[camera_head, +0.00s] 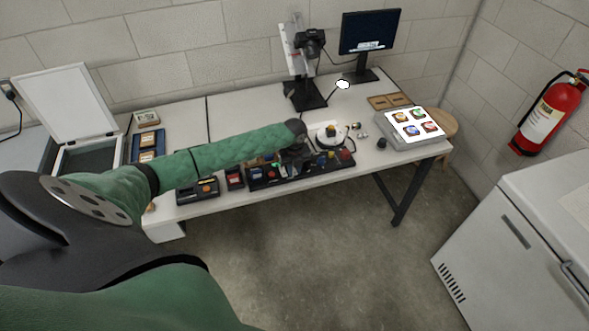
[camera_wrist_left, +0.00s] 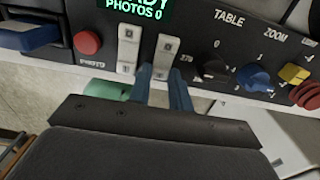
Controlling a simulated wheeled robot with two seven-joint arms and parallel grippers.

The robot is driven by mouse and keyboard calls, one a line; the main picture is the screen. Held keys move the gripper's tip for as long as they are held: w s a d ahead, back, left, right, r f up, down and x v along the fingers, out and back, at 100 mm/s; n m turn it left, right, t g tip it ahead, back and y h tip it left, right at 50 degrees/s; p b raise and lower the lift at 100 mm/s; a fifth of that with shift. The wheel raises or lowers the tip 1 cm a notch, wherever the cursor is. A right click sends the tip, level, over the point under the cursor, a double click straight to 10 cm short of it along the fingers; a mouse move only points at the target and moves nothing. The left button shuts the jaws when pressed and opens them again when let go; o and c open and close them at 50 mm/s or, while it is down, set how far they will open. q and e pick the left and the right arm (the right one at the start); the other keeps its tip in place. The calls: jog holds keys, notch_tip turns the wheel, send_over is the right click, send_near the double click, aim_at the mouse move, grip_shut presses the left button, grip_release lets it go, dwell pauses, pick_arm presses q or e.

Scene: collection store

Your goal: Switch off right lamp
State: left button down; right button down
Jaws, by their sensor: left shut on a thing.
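My left gripper (camera_wrist_left: 160,85) reaches the front of the control panel (camera_wrist_left: 195,22), its two blue fingers close together. They are shut at the lower end of the right one of two white switches (camera_wrist_left: 163,55); the exact contact is partly hidden. The left white switch (camera_wrist_left: 128,48) stands just beside it. In the head view my left gripper (camera_head: 296,143) is over the black panel box (camera_head: 258,184) at the table's front. One lamp head (camera_head: 343,84) glows white behind the gripper, right of the camera stand. My right gripper is not in view.
Near the fingers are a red button (camera_wrist_left: 87,42), a black TABLE knob (camera_wrist_left: 215,68), a blue ZOOM knob (camera_wrist_left: 256,78) and a yellow knob (camera_wrist_left: 293,73). A round white turntable (camera_head: 328,139) stands behind the panel. A grey box with coloured pictures (camera_head: 413,127) stands at the right.

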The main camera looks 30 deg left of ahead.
pick_arm(q)
jog(key=shift+w, duration=0.1)
jog(key=shift+w+a+g+h+b, duration=0.1)
jog(key=shift+a+g+h+b, duration=0.1)
jog(key=shift+g+h+b, duration=0.35)
jog(key=shift+w+a+r+g+h+b, duration=0.1)
jog(key=shift+a+g+h+b, duration=0.05)
jog(key=shift+g+h+b, duration=0.4)
jog(key=shift+r, duration=0.15)
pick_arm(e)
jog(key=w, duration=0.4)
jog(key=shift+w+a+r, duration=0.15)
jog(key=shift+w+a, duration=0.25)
pick_arm(q)
jog(key=c, duration=1.6)
grip_release()
jog(key=shift+o, duration=0.2)
